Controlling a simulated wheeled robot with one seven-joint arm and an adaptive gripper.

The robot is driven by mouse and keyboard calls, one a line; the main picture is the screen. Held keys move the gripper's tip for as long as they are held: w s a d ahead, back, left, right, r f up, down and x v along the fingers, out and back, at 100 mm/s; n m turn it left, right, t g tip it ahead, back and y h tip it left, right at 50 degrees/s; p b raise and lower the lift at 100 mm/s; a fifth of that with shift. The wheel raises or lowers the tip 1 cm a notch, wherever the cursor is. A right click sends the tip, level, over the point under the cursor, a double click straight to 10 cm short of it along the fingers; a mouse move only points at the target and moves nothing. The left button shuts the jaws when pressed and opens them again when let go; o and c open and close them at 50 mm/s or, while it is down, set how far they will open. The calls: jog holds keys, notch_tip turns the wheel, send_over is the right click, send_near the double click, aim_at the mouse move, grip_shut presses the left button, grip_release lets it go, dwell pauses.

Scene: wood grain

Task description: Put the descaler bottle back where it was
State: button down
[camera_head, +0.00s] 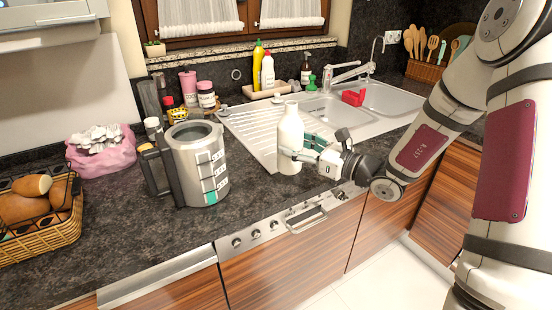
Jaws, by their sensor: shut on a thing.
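A white bottle (290,130), which I take to be the descaler bottle, stands upright in my gripper (297,155). The fingers are shut on its lower part from the right. It is in front of the drainboard's near edge, and I cannot tell whether its base touches the counter. No label is readable on it. A large steel kettle (187,165) with an open top stands on the dark counter (130,245) to the left, apart from the bottle.
A tray (254,95) behind the drainboard (245,125) holds a yellow bottle (257,62) and a white, red-capped bottle (267,75). Jars and small bottles stand behind the kettle. The sink (385,98) is at right. A bread basket (45,222) and pink bag (100,157) are at left.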

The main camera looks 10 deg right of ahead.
jog(key=shift+w+f+b, duration=0.2)
jog(key=shift+w+f, duration=0.6)
jog(key=shift+w, duration=1.85)
jog(key=shift+w+f+b, duration=0.15)
jog(key=shift+w+f, duration=0.7)
jog(key=shift+w, duration=1.85)
jog(key=shift+w+f+b, duration=0.2)
jog(key=shift+w+f, duration=0.6)
jog(key=shift+w, duration=1.85)
jog(key=shift+f, duration=0.15)
jog(key=c, duration=0.6)
grip_release()
